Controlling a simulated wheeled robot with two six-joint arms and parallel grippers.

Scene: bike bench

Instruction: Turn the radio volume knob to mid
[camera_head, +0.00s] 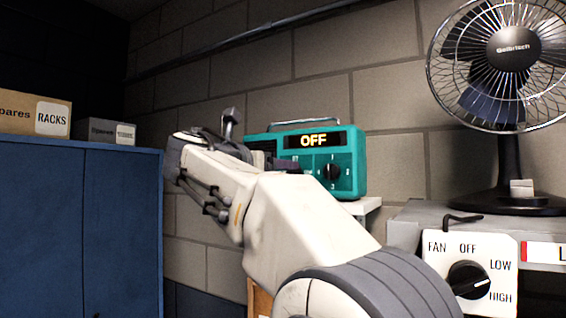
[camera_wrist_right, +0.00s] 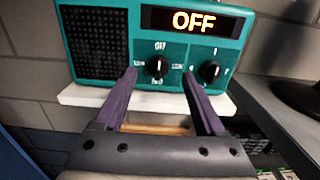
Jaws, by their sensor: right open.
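The teal radio (camera_head: 350,157) stands on a pale shelf against the block wall, its display (camera_head: 313,140) reading OFF. In the right wrist view the radio (camera_wrist_right: 228,50) shows two black knobs below the display. The left knob (camera_wrist_right: 158,67) has small word labels around it that are hard to read; its white mark looks roughly vertical. The right knob (camera_wrist_right: 209,72) has numerals around it. My right gripper (camera_wrist_right: 158,75) is open, its fingers to either side of the left knob in the picture; contact cannot be told. In the head view my arm hides the left knob. My left gripper is out of view.
The shelf edge (camera_wrist_right: 85,97) runs beneath the radio. To the right, a black fan (camera_head: 508,190) stands on a grey surface above a white control panel (camera_head: 440,246) with its own knob. A blue cabinet (camera_head: 80,230) with boxes (camera_head: 35,110) on top is at left.

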